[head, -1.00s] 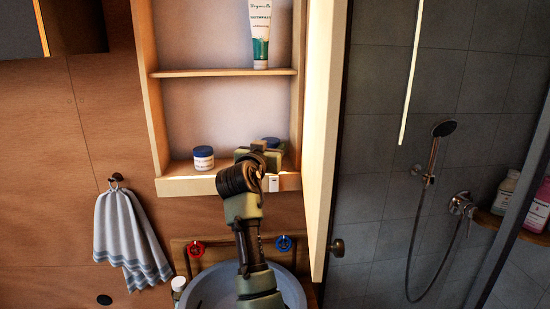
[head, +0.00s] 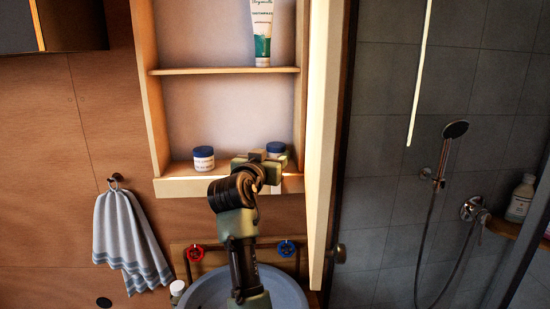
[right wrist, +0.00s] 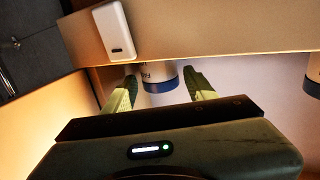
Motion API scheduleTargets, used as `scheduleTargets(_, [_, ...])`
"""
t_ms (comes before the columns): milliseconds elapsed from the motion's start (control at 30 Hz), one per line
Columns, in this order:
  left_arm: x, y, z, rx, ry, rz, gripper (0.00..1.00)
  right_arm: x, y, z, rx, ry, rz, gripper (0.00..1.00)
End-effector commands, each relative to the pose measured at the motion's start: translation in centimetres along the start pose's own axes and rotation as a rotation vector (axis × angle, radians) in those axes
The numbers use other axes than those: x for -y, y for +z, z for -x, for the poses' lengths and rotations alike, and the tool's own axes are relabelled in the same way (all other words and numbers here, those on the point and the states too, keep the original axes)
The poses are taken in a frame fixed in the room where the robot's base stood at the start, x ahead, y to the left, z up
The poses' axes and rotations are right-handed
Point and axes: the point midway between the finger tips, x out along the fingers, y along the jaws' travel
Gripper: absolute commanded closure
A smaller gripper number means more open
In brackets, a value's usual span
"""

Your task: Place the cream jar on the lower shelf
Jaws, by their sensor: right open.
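Two white jars with blue lids stand upright on the cabinet's lower shelf (head: 180,186). One jar (head: 203,158) is at the left. The other jar (head: 276,148) is at the right, partly hidden behind my right gripper (head: 268,160). I cannot tell by label which is the cream jar. In the right wrist view, which is upside down, my right gripper (right wrist: 163,92) is open, with the right-hand jar (right wrist: 160,78) in the space between its fingertips and gaps on both sides. The other jar (right wrist: 314,72) shows at that view's right edge. My left gripper is not in view.
A toothpaste tube (head: 262,30) stands on the upper shelf (head: 220,71). The open cabinet door (head: 322,150) is close to the right of my arm. The basin (head: 205,291) is below, and a towel (head: 130,240) hangs left. The lower shelf is clear between the jars.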

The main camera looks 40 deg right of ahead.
Motion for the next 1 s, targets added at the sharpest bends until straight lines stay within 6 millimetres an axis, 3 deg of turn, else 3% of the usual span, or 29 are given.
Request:
scheduleTargets(200, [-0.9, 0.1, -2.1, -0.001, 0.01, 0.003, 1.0, 0.1, 0.4, 4.8, 0.0, -0.003, -0.004, 0.44])
scheduleTargets(400, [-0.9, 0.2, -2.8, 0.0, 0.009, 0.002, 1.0, 0.1, 0.2, 7.5, 0.0, -0.001, -0.001, 0.44])
scheduleTargets(1000, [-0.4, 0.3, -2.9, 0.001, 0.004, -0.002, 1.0, 0.0, 0.2, 8.1, 0.003, -0.001, 0.003, 0.44])
